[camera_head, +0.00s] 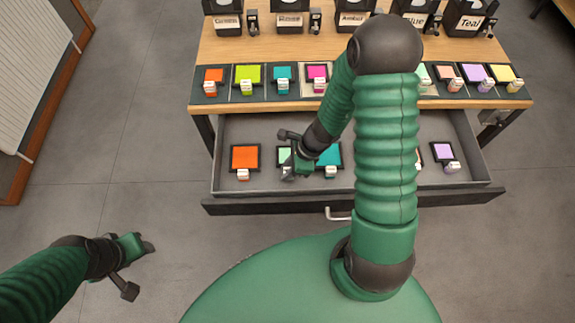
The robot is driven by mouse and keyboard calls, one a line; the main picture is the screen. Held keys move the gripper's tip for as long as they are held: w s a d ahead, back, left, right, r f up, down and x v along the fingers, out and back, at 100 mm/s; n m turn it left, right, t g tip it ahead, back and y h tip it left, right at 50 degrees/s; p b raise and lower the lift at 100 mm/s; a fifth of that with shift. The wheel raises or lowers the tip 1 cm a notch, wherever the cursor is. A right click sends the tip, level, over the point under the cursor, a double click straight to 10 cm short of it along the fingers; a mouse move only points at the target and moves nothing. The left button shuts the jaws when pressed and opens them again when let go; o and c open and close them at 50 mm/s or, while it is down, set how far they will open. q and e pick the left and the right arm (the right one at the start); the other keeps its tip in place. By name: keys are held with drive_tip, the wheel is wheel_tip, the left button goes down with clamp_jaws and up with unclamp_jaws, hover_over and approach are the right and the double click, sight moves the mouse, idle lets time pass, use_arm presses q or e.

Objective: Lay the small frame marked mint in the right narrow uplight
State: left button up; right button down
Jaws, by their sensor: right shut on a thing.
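A small dark frame with a mint-green pane (284,155) is in the open drawer, between an orange frame and a teal one. My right gripper (289,168) reaches down into the drawer and is shut at this frame's front handle, covering part of it. Any marking on the frame is hidden or too small to read. My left gripper (138,268) is open and empty over the floor at lower left. Black uplights stand along the back of the table, such as the one labelled Teal (469,20). I cannot tell which is the right narrow one.
The drawer (225,190) also holds an orange frame (244,157), a teal frame (330,154) and a lavender frame (443,152). Several coloured frames line the table's (250,45) front edge. My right arm hides the middle. A white panel (35,65) stands at left.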

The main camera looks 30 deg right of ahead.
wheel_tip(320, 180, up, 35)
drive_tip(key=p, duration=2.9)
drive_tip(key=shift+r, duration=0.15)
drive_tip(key=shift+a, duration=0.1)
